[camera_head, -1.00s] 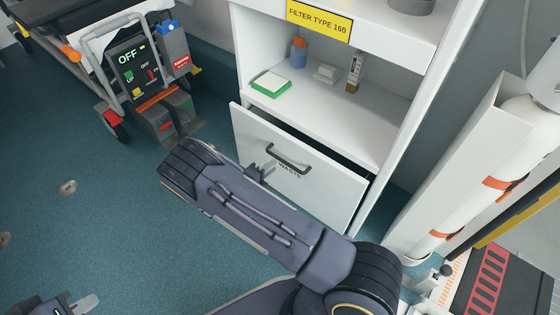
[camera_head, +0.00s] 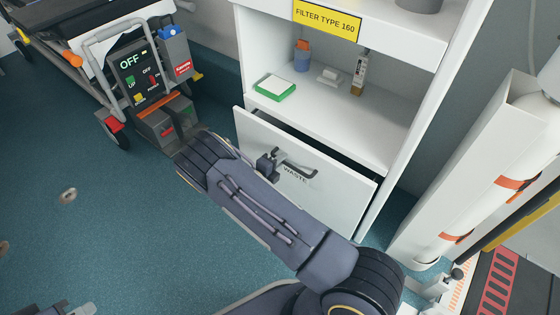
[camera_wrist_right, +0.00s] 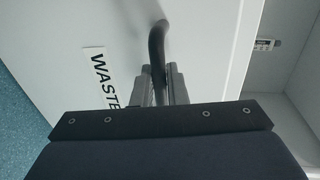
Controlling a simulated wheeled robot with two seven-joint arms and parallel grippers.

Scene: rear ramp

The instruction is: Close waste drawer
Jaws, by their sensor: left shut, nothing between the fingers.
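The white waste drawer (camera_head: 338,203) stands partly open at the bottom of the white cabinet, with a dark gap behind its top edge. Its dark bar handle (camera_head: 300,170) is on the front above the word WASTE. My right gripper (camera_head: 273,162) is at the left end of the handle. In the right wrist view, the right gripper's fingers (camera_wrist_right: 160,85) lie close on either side of the handle (camera_wrist_right: 157,45); whether they press on it is unclear. My left gripper (camera_head: 80,309) is shut and empty at the bottom left edge, partly cut off, away from the drawer.
The cabinet shelf (camera_head: 345,118) above holds a green-edged box (camera_head: 275,88), an orange-capped bottle (camera_head: 302,55) and small items. A stretcher with a control panel (camera_head: 140,75) stands at the upper left. A white cylinder (camera_head: 485,190) stands at the right. The blue floor at left is mostly free.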

